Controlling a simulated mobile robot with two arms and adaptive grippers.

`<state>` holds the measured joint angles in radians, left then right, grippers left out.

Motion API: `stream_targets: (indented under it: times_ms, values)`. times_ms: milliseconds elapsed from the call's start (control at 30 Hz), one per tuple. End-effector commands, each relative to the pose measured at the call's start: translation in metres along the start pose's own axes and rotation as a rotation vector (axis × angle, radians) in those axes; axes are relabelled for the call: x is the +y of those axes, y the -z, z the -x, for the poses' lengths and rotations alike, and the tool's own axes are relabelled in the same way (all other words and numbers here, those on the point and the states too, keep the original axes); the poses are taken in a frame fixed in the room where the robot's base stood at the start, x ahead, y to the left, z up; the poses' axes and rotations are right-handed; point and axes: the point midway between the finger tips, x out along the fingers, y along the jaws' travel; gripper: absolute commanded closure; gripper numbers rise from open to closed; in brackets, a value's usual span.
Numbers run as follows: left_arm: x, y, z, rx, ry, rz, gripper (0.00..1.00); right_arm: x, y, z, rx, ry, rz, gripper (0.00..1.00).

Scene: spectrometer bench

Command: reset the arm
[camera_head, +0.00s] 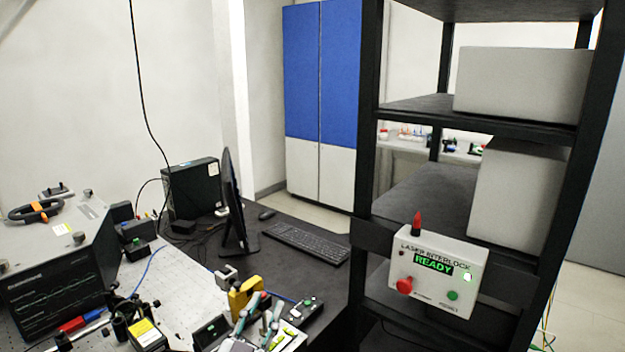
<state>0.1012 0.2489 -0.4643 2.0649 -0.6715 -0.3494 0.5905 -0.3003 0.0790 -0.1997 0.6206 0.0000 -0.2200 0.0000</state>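My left gripper (261,312) is at the bottom edge, left of centre. Its two grey fingers stand apart with nothing seen between them, in front of a yellow part (245,293) on the bench. The rest of my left arm is mostly cut off by the frame. My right gripper is not in view. The laser interlock box (438,272) hangs on the black rack at the right; its green display reads READY, and it has a red knob and a green button.
The optical bench (130,275) at lower left is crowded with the spectrometer box (60,262), mounts and cables. A monitor (232,203) and keyboard (306,243) sit on the dark desk behind. The black rack (367,130) stands close at right.

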Motion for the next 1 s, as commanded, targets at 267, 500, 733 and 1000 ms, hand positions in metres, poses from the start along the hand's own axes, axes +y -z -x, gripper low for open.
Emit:
stream_targets:
  times_ms: [267,500,733,1000]
  values:
    - [-0.029,-0.141,0.151,-0.771,0.173,0.153,0.68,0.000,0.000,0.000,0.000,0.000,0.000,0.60]
    - [-0.010,-0.177,0.260,-1.178,0.093,0.210,0.68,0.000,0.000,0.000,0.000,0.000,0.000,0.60]
    - [0.009,-0.178,0.336,-1.428,-0.017,0.247,0.68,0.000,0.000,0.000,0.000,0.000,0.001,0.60]
    - [0.028,-0.218,0.364,-1.538,-0.078,0.260,0.68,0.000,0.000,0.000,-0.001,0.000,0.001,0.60]
